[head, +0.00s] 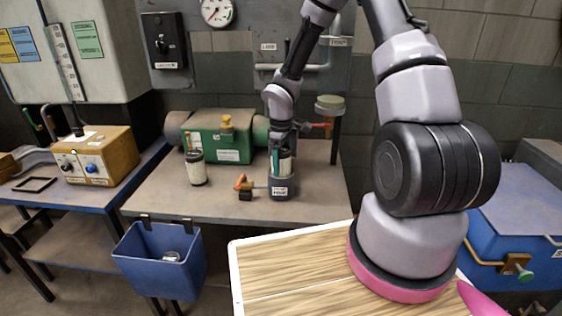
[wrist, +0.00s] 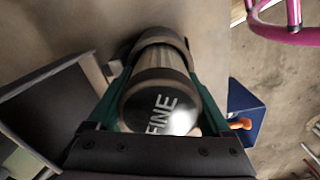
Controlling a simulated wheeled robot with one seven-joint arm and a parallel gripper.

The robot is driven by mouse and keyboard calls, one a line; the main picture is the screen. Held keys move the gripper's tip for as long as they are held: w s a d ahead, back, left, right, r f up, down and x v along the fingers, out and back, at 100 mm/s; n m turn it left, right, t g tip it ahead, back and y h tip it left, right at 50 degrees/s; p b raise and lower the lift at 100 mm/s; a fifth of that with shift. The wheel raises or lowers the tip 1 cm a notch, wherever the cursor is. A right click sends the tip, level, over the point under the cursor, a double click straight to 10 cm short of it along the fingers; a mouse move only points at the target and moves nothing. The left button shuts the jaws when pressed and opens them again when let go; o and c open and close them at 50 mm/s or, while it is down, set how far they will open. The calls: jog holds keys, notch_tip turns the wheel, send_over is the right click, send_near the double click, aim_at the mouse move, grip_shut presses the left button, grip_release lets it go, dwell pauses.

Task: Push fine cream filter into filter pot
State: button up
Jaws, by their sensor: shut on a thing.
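The fine cream filter (wrist: 163,107) is a cylinder with a black cap marked "FINE", and its cream body shows in the head view (head: 284,163). My gripper (head: 281,153) points down and is shut on it, with green fingers on both sides in the wrist view (wrist: 160,112). The filter pot (head: 281,188) is a dark grey cup with a white label on the bench. The filter stands upright over the pot, its lower end at or inside the pot's mouth. How deep it sits is hidden.
A second cream filter with dark ends (head: 196,168) stands on the bench (head: 240,207) to the left. An orange-handled valve (head: 243,186) is close to the pot's left. A green housing (head: 222,135) is behind. A blue bin (head: 160,262) hangs at the bench's front.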

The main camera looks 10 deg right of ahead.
jog(key=shift+f, duration=0.3)
jog(key=o, duration=1.4)
jog(key=shift+c, duration=0.2)
jog(key=shift+r, duration=0.1)
notch_tip(320, 180, up, 11)
jog(key=shift+f, duration=0.2)
